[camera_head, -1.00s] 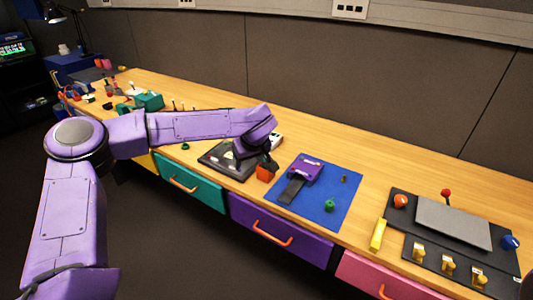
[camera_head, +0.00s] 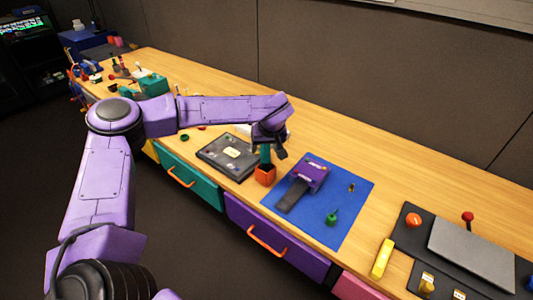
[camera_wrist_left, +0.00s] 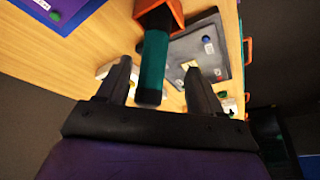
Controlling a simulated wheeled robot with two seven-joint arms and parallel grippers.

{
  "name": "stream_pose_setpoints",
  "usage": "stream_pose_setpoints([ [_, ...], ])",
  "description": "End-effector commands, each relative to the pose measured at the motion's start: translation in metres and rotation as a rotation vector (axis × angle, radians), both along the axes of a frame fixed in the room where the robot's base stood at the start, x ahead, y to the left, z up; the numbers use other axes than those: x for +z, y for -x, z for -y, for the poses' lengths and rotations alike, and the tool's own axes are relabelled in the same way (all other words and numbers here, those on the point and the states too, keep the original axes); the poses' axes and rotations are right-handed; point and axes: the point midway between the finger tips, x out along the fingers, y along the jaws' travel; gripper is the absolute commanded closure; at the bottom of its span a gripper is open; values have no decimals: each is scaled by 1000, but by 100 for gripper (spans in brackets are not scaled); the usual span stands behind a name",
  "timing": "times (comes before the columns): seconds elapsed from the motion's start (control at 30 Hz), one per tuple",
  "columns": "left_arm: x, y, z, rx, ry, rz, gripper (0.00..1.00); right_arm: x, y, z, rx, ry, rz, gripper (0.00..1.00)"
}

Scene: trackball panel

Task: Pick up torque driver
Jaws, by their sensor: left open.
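The torque driver appears to be the teal handle (camera_head: 265,154) standing upright in an orange holder (camera_head: 265,175) on the workbench. In the left wrist view the teal handle (camera_wrist_left: 154,62) with its black end comes out of the orange holder (camera_wrist_left: 170,12). My left gripper (camera_head: 272,147) is open above the holder. In the wrist view its two fingers (camera_wrist_left: 158,68) lie on either side of the handle, with gaps visible on both sides. The driver's lower part is hidden in the holder. My right gripper is out of view.
A dark panel (camera_head: 225,155) lies left of the holder. A blue mat (camera_head: 345,205) with a purple device (camera_head: 308,177) and a green knob (camera_head: 332,218) lies to its right. Further right are a yellow block (camera_head: 382,258) and a dark control panel (camera_head: 400,240).

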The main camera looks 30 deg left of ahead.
Motion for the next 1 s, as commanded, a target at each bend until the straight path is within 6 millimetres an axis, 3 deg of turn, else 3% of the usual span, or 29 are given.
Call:
stream_pose_setpoints([
  [0.3,-45,-14,-9,1,1,-2,34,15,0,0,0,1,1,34],
  [0.57,-52,-16,-11,-1,0,1,34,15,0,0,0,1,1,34],
  [0.8,-51,-16,-11,-1,0,1,100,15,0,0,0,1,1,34],
  [1.0,-51,-16,-11,-1,1,2,100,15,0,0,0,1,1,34],
])
